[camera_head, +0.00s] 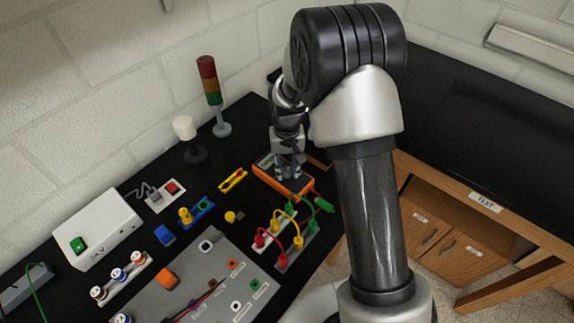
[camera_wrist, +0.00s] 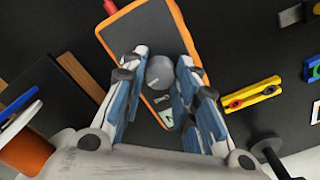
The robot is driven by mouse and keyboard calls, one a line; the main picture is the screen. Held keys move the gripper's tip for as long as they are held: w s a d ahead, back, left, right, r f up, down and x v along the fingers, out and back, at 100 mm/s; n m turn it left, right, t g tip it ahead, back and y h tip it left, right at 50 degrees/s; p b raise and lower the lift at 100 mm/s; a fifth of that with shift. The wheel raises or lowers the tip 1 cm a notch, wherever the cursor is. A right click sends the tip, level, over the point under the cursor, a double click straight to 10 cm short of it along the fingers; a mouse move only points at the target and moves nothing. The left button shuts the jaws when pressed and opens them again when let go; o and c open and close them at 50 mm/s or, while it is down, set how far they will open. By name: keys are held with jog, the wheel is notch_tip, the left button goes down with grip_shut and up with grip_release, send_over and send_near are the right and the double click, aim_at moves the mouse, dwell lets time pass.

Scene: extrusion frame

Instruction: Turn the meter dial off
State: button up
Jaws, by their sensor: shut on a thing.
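The meter (camera_head: 268,178) is an orange-rimmed handheld box lying on the black bench, below my gripper (camera_head: 287,172) in the head view. In the wrist view, its dark face and orange rim (camera_wrist: 120,25) run from upper left to lower middle. The round grey dial (camera_wrist: 160,72) sits between the two blue-padded fingers of my gripper (camera_wrist: 158,88), which is shut on it. The dial's pointer and position marks cannot be read. In the head view my gripper hides the dial and part of the meter. A pale display (camera_wrist: 162,118) shows at the meter's lower end.
A yellow connector piece (camera_head: 233,181) lies left of the meter. Banana-plug leads (camera_head: 290,232) stand in front of it. A red-and-green signal tower (camera_head: 211,85) and a white-topped post (camera_head: 184,130) stand near the wall. A grey panel (camera_head: 185,285) lies at the front.

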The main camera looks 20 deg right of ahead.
aim_at(287, 170)
jog(key=n+p, duration=0.1)
jog(key=n, duration=1.2)
jog(key=shift+n, duration=0.4)
jog(key=n+p, duration=0.1)
jog(key=n, duration=0.6)
jog(key=shift+w, duration=0.1)
jog(key=n, duration=0.7)
jog(key=o, duration=1.1)
jog(key=shift+r, duration=0.1)
notch_tip(287, 170, up, 12)
jog(key=shift+f, duration=0.1)
